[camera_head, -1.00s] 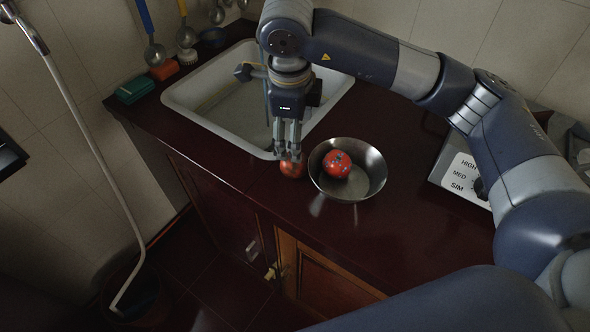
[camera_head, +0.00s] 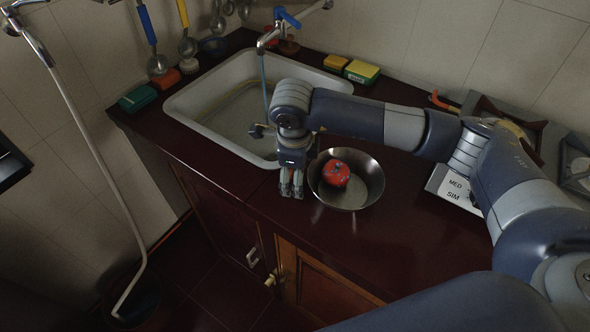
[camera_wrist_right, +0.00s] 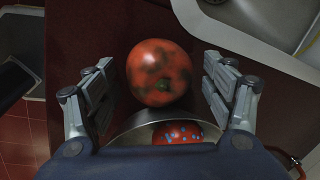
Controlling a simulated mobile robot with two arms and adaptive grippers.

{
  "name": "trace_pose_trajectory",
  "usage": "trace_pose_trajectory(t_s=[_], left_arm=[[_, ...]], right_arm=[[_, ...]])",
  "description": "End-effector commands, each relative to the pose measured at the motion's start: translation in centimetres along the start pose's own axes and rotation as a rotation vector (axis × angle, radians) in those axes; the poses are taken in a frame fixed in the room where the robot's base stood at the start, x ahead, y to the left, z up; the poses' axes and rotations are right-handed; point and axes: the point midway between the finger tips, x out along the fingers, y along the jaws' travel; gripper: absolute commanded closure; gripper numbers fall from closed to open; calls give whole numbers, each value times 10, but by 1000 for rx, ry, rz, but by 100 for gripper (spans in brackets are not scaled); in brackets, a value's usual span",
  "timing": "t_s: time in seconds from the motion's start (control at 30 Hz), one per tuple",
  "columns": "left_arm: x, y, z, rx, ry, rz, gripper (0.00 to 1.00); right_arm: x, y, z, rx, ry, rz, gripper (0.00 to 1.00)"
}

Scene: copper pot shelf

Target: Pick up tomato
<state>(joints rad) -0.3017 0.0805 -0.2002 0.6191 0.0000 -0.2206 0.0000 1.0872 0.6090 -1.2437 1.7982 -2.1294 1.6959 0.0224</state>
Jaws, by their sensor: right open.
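A red tomato with dark blotches (camera_wrist_right: 160,73) lies on the dark counter between my right gripper's spread fingers in the right wrist view. My right gripper (camera_wrist_right: 160,92) is open, with a gap on both sides of the tomato. In the head view my right gripper (camera_head: 291,190) points down at the counter, just left of a metal bowl (camera_head: 372,190), and hides the tomato. A red, round thing (camera_head: 336,173) lies in the bowl; the right wrist view shows blue spots on it (camera_wrist_right: 178,132). My left gripper is not in view.
A white sink (camera_head: 190,112) with a tap (camera_head: 283,22) lies behind my right gripper. Sponges (camera_head: 361,72) sit along the back wall, and a stove (camera_head: 456,190) stands at the right. The counter's front edge is close. Bare counter lies right of the bowl.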

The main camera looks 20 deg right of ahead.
Motion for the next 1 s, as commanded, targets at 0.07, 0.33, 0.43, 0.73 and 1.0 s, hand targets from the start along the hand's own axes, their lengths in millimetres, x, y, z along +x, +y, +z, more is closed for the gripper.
trace_pose_trajectory(t_s=[0.07, 0.33, 0.43, 0.73, 1.0], left_arm=[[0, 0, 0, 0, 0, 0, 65], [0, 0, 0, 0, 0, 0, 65], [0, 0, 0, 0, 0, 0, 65], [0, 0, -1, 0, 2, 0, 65], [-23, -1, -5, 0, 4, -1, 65]], right_arm=[[1, 0, 0, 0, -1, -1, 24], [0, 0, 0, 0, -1, -1, 55], [0, 0, 0, 0, -1, 0, 75], [-1, 0, 0, 0, -2, -1, 75], [-45, -9, 1, 1, -5, -4, 75]])
